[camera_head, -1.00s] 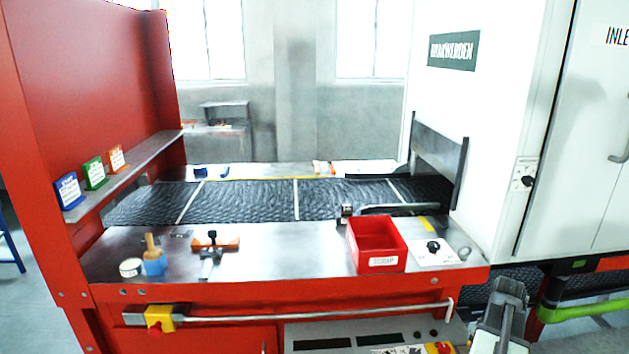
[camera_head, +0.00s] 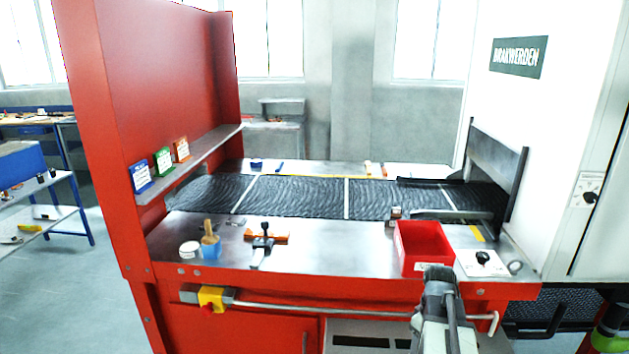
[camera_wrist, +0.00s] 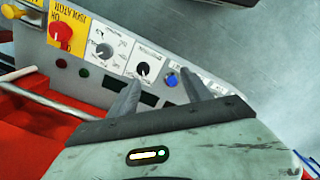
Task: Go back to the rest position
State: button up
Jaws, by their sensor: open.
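My gripper (camera_wrist: 158,92) shows in the wrist view with its two fingers apart and nothing between them. Beyond the fingers is a grey control panel (camera_wrist: 112,68) with a red knob on yellow, dials and a blue button. In the head view my arm (camera_head: 440,312) stands at the lower right, in front of the red machine's front edge and just below the red bin (camera_head: 422,247). The fingertips cannot be made out there.
The mesh belt (camera_head: 310,197) runs behind the steel ledge. On the ledge are a blue cup with a brush (camera_head: 211,246), a white roll (camera_head: 189,249) and an orange-and-black tool (camera_head: 265,237). A handrail (camera_head: 350,309) crosses the front.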

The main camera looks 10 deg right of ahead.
jog(key=w+a+r+m, duration=0.1)
jog(key=a+m, duration=0.1)
jog(key=a, duration=1.2)
jog(key=w+a+r+m+p, duration=0.1)
jog(key=a+m, duration=0.1)
jog(key=a, duration=1.2)
jog(key=shift+w+a, duration=0.2)
jog(key=shift+w, duration=0.1)
